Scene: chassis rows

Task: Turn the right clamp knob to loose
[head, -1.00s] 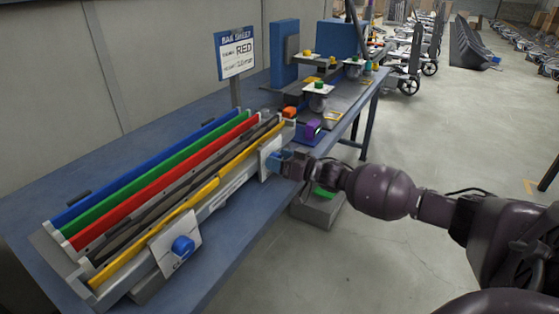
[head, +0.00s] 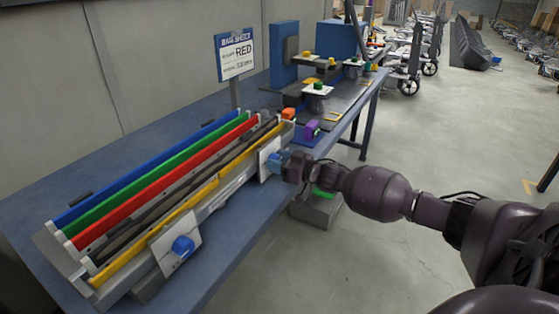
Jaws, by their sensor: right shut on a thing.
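The right clamp knob (head: 276,163) is blue and sits on a white plate (head: 267,156) at the far right end of the bar rack. My right gripper (head: 286,165) reaches in from the right and is shut on this knob, hiding part of it. The knob's exact angle and the plate's markings are too small and covered to read. A matching blue left clamp knob (head: 183,246) sits on a white plate (head: 168,258) at the near end of the rack. My left gripper does not show.
The rack holds blue (head: 150,172), green, red (head: 163,184), dark and yellow bars on a blue bench (head: 225,262). A fixture with a blue block (head: 284,55) and colored knobs stands behind. Open floor lies right of the bench.

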